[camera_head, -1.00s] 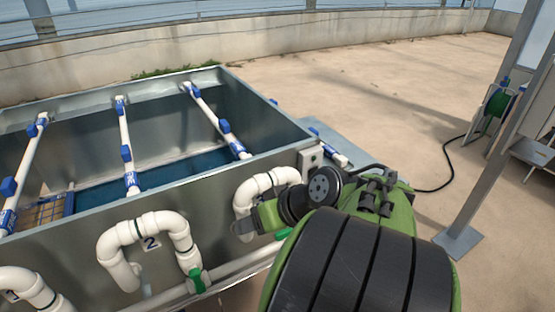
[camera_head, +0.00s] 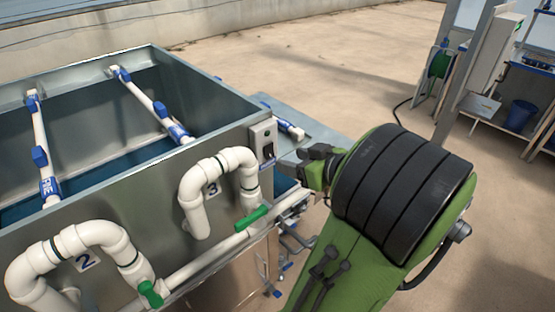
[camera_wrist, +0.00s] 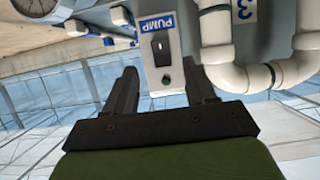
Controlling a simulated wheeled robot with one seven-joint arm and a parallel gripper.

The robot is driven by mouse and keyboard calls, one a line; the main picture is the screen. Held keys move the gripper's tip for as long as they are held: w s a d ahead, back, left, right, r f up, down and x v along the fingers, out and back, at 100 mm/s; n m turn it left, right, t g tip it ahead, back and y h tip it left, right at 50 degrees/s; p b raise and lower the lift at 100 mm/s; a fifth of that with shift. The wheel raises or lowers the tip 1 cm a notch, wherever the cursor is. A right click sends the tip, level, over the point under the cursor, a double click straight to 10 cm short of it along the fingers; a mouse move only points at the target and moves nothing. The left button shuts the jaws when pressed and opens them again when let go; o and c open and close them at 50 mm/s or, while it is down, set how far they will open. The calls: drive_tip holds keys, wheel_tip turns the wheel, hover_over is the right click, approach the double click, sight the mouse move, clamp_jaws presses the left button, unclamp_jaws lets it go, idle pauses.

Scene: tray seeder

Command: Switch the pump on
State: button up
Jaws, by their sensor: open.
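The pump switch box (camera_head: 262,136) is a pale grey plate on the tank's corner in the head view. It carries a dark rocker switch (camera_head: 267,151). In the wrist view the box (camera_wrist: 174,68) has a blue PUMP label (camera_wrist: 157,23), the black rocker (camera_wrist: 162,53) below it and a small green spot under that. I cannot tell which way the rocker is set. My gripper (camera_wrist: 159,67) is open and empty, its two fingers on either side of the box in the picture. In the head view my gripper (camera_head: 288,162) is just right of the switch; contact cannot be told.
The metal tank (camera_head: 110,245) fills the left, with white pipes numbered 2 (camera_head: 90,236) and 3 (camera_head: 220,170) on its front. Green valve handles (camera_head: 252,217) stick out near the gripper. A post and shelf with a blue bucket (camera_head: 520,115) stand at the right. Open floor lies behind.

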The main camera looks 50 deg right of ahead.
sight(271, 155)
drive_tip(key=x, duration=0.6)
drive_tip(key=shift+w+f, duration=0.1)
drive_tip(key=shift+w, duration=0.25)
clamp_jaws()
drive_tip(key=f+t+b, duration=0.1)
drive_tip(key=b, duration=0.3)
drive_tip(key=shift+d+f, duration=0.1)
drive_tip(key=t+b, duration=0.2)
drive_tip(key=b, duration=0.2)
drive_tip(key=shift+h+b, duration=0.3)
drive_tip(key=shift+r, duration=0.25)
unclamp_jaws()
drive_tip(key=shift+s, duration=0.1)
drive_tip(key=p+v, duration=0.5)
drive_tip(key=v, duration=1)
drive_tip(key=shift+s+p, duration=0.3)
drive_tip(key=shift+p, duration=0.05)
